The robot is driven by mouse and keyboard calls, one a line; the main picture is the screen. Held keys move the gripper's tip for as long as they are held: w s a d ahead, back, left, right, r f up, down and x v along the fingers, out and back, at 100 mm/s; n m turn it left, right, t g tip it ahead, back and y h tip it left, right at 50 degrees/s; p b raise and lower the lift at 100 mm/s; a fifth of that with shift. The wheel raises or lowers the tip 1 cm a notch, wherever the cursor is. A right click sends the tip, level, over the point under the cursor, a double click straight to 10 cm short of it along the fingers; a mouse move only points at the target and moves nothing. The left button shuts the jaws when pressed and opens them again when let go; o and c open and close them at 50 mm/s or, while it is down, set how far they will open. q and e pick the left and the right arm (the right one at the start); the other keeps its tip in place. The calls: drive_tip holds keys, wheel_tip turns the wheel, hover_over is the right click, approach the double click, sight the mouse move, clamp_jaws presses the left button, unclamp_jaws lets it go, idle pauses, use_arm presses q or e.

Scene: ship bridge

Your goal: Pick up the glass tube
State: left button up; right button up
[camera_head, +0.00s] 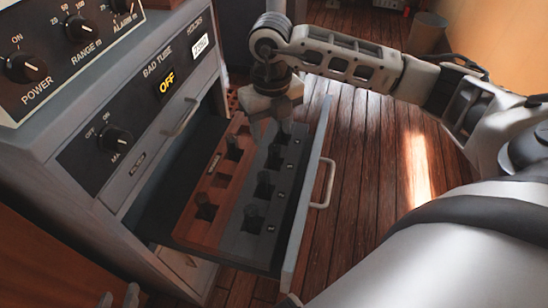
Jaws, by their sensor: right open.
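An open drawer (318,215) holds a rack with a reddish-brown half (190,222) and a dark grey half (222,243). Small dark upright tubes stand in several of its square sockets, one near the front of the grey half (253,214). Which of them is the glass tube I cannot tell. My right gripper (268,122) points down over the far end of the rack, open. It partly hides the far sockets, and contact with a tube there cannot be made out. Only the tips of my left gripper (119,297) show at the bottom left edge, away from the drawer.
The drawer's front panel has a handle (325,184). A bin (427,33) stands at the back right. Wooden floor (365,150) lies open right of the drawer.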

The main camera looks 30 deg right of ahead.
sight(274, 143)
drive_tip(key=f, duration=0.6)
drive_tip(key=shift+d+f, duration=0.2)
drive_tip(key=shift+f, duration=0.1)
drive_tip(key=c, duration=1.1)
